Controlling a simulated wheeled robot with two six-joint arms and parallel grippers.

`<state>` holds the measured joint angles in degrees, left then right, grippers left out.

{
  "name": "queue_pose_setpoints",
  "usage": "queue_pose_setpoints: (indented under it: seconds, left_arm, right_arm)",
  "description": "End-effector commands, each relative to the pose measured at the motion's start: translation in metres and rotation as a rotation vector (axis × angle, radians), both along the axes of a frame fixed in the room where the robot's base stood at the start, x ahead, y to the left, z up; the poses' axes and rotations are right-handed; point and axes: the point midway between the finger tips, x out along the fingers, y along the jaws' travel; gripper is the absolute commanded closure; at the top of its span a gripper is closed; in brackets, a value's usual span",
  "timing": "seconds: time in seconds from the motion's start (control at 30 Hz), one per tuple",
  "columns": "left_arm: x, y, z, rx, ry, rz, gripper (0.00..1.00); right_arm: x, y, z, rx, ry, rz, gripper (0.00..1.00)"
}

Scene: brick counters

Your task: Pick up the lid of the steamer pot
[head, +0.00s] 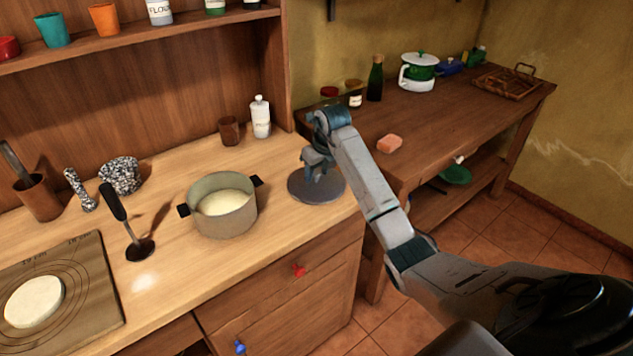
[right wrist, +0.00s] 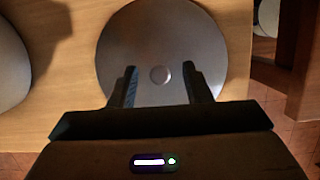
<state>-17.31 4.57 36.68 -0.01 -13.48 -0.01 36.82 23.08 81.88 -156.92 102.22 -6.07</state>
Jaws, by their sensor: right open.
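The steamer pot's lid (head: 316,189) is a round grey disc lying flat on the wooden counter, right of the pot. My right gripper (head: 313,172) is above the lid, pointing down. The pot (head: 223,208) is grey with black handles, uncovered, with pale contents. My left gripper is not in view.
A white bottle (head: 260,117) and brown cup (head: 229,131) stand behind. The counter's right edge lies close to the lid.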

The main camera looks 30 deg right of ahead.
Motion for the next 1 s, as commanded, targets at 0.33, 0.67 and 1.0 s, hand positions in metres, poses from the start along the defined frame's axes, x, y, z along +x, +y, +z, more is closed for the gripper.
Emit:
queue_pose_setpoints:
  seconds: [0.33,0.67,1.0]
  left_arm:
    - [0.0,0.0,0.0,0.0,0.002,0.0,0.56]
    - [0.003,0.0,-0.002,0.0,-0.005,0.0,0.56]
    - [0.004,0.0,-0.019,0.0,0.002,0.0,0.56]
  right_arm:
    - [0.0,0.0,0.001,0.0,-0.001,0.0,1.0]
    - [0.0,0.0,0.004,0.0,-0.001,0.0,1.0]
    - [-0.012,0.008,0.034,0.001,-0.003,0.002,1.0]
